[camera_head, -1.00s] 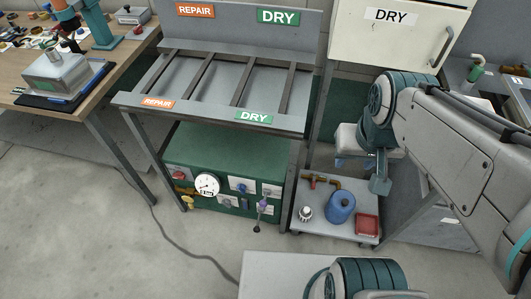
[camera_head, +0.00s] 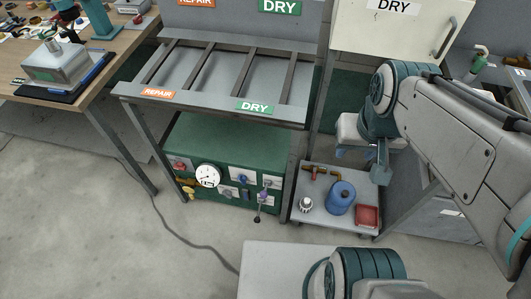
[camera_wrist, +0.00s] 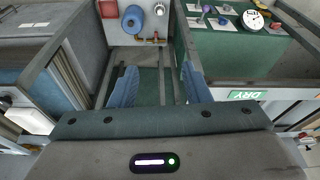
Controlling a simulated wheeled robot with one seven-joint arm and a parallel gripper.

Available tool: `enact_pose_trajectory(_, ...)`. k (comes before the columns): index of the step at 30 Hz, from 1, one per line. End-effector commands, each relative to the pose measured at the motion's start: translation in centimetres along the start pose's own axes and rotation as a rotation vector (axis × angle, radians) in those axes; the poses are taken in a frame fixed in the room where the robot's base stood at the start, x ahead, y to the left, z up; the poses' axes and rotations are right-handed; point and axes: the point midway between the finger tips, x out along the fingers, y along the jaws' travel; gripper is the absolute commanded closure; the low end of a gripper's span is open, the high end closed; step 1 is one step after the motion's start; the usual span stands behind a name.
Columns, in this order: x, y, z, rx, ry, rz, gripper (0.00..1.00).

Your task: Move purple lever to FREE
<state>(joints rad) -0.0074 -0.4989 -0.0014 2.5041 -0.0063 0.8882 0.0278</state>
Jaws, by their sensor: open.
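The purple lever (camera_head: 264,197) is on the front of the green box under the rack, at its right end. Its small size hides its exact setting, and I cannot read a FREE label. In the wrist view the box front shows small and upside down at the top, with a purplish part (camera_wrist: 207,9) that seems to be the lever. My gripper (camera_wrist: 160,76) is open and empty, its two blue fingers apart. In the head view it hangs to the right of the box and above the low cart, away from the lever.
The low cart (camera_head: 312,215) holds a blue roll (camera_head: 341,197), a red tray (camera_head: 367,216) and a pipe piece (camera_head: 320,172). The slatted rack (camera_head: 215,75) stands above the green box (camera_head: 225,145). A gauge (camera_head: 208,176) is left of the lever.

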Motion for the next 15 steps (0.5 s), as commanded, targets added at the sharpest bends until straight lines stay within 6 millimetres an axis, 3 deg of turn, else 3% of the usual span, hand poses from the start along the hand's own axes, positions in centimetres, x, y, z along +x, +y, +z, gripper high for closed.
enact_pose_trajectory(2,0.0,0.0,0.0,0.000,0.000,0.000,0.57)
enact_pose_trajectory(3,0.0,0.0,0.0,0.000,0.000,0.000,0.62)
enact_pose_trajectory(7,0.9,-0.2,-0.2,0.002,-0.004,-0.001,0.99)
enact_pose_trajectory(11,4.2,-1.1,-1.0,0.008,-0.022,-0.005,1.00)
enact_pose_trajectory(15,9.4,-2.8,-2.6,0.021,-0.048,-0.012,1.00)
